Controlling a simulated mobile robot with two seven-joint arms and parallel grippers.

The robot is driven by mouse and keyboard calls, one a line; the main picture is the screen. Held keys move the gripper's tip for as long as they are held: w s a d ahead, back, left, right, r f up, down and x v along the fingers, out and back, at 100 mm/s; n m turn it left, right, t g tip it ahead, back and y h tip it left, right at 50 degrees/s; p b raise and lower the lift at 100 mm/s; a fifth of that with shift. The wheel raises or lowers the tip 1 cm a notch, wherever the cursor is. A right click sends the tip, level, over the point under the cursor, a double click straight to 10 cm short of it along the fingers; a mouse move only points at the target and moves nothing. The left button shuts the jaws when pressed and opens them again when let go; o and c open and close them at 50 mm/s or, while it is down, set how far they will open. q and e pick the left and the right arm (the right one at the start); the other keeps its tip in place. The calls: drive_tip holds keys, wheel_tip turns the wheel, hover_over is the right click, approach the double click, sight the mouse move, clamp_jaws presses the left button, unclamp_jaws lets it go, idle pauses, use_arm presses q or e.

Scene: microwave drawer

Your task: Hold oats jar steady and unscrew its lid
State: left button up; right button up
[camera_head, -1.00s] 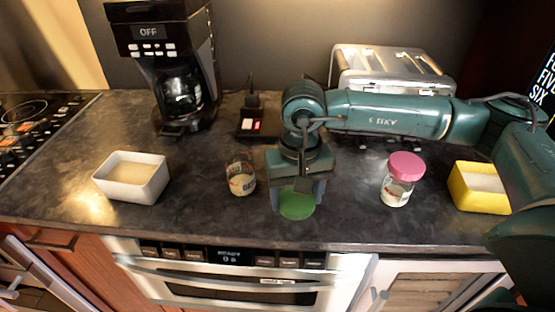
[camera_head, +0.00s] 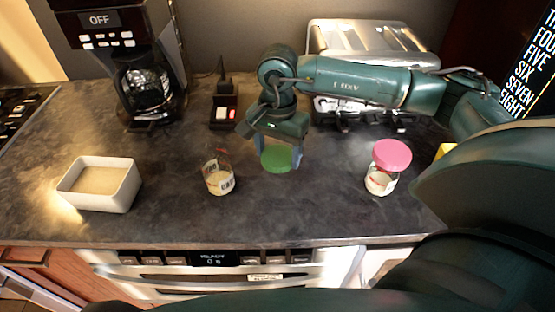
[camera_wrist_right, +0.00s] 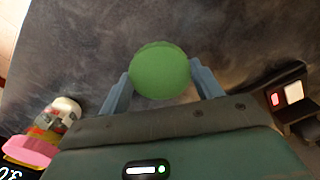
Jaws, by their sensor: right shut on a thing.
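The oats jar (camera_head: 218,174) is a small clear glass jar with pale contents and a label that is hard to read. It stands on the counter without a lid on it. My right gripper (camera_head: 276,160) is shut on a round green lid (camera_head: 277,154), to the right of this jar and apart from it. In the right wrist view the green lid (camera_wrist_right: 160,70) sits between the two blue-grey fingers (camera_wrist_right: 160,88). No jar shows under the lid. My left gripper is not in view.
A jar with a pink lid (camera_head: 391,155) stands to the right on the dark counter (camera_head: 300,215). A white square bowl (camera_head: 101,203) is at the left. A coffee maker (camera_head: 141,75), a red-and-white switch unit (camera_head: 224,112) and a toaster (camera_head: 372,45) stand behind.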

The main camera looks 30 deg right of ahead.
sight(278, 156)
drive_tip(key=shift+f, duration=2)
drive_tip(key=o, duration=1.1)
drive_tip(key=shift+r, duration=0.15)
wheel_tip(278, 156, up, 12)
drive_tip(key=shift+r+b, duration=0.1)
drive_tip(key=shift+b, duration=0.65)
